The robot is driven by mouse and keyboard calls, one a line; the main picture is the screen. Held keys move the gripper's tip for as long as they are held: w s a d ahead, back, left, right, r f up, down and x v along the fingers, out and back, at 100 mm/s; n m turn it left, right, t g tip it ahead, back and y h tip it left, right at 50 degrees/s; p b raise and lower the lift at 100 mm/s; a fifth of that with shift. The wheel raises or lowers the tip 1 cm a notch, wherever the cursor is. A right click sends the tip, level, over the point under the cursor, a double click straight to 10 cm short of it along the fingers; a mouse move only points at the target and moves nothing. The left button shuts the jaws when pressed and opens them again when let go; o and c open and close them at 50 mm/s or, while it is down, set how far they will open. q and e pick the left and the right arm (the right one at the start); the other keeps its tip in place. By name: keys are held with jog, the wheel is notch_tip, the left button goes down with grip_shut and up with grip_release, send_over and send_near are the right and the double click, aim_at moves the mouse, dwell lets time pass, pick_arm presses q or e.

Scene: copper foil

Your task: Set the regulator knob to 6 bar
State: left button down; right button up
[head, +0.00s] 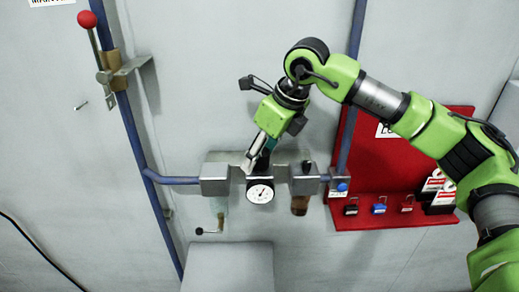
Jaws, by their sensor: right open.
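The regulator unit (302,184) is a set of grey metal blocks on the wall pipe, with a round white pressure gauge (260,193) at its front. The gauge has a dark needle, but its numbers are too small to read. My right gripper (253,163) reaches down from the upper right and is open, its fingers just above the gauge at the top of the unit. I cannot make out the regulator knob; the gripper covers the spot above the gauge. Whether the fingers touch anything is unclear. My left gripper is not in view.
A blue pipe (129,130) with a red-ball lever (87,19) runs down the left. A red board (390,172) with padlocks and tags hangs at right, behind my right arm. A small blue round part (342,187) sits right of the unit. A grey box (230,267) stands below.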

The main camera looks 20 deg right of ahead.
jog(key=shift+f, duration=0.2)
jog(key=shift+c, duration=0.4)
jog(key=c, duration=1)
jog(key=shift+f+m+b, duration=0.15)
jog(key=shift+m+b, duration=0.15)
jog(key=shift+b, duration=0.45)
jog(key=shift+c, duration=0.2)
jog(key=shift+b, duration=0.35)
jog(key=shift+r+m+h, duration=0.2)
jog(key=shift+m+h, duration=0.1)
jog(key=shift+m, duration=0.2)
jog(key=o, duration=1.1)
